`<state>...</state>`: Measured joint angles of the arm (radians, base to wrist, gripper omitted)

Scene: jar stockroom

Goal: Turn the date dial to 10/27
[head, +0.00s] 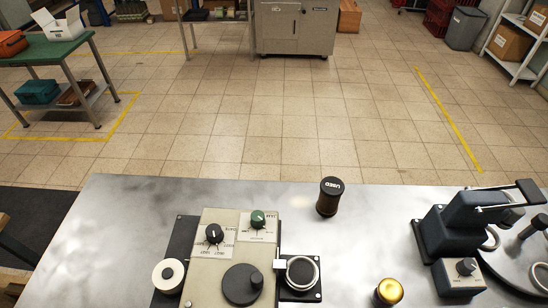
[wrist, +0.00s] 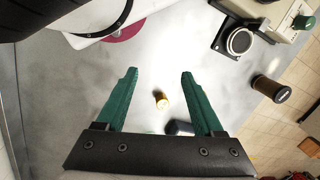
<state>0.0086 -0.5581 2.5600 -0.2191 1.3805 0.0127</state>
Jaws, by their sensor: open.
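A cream-coloured machine (head: 217,277) stands at the front of the bench in the head view. It carries a black pointer dial (head: 214,233) with several small printed marks around it, too small to read surely. A green dial (head: 257,219) on its own marked plate sits to the right; it also shows in the wrist view (wrist: 302,22). I cannot read which mark either pointer is on. My gripper (wrist: 159,74) shows only in the wrist view, open and empty above the bench, well apart from the machine at the upper right. The black dial is not in the wrist view.
A large black knob (head: 241,284), a white roll (head: 168,275) and a round stand (head: 303,272) surround the dials. A dark jar marked USED (head: 329,197) and a gold-lidded jar (head: 389,291) stand to the right. A dark blue machine (head: 470,230) stands farther right.

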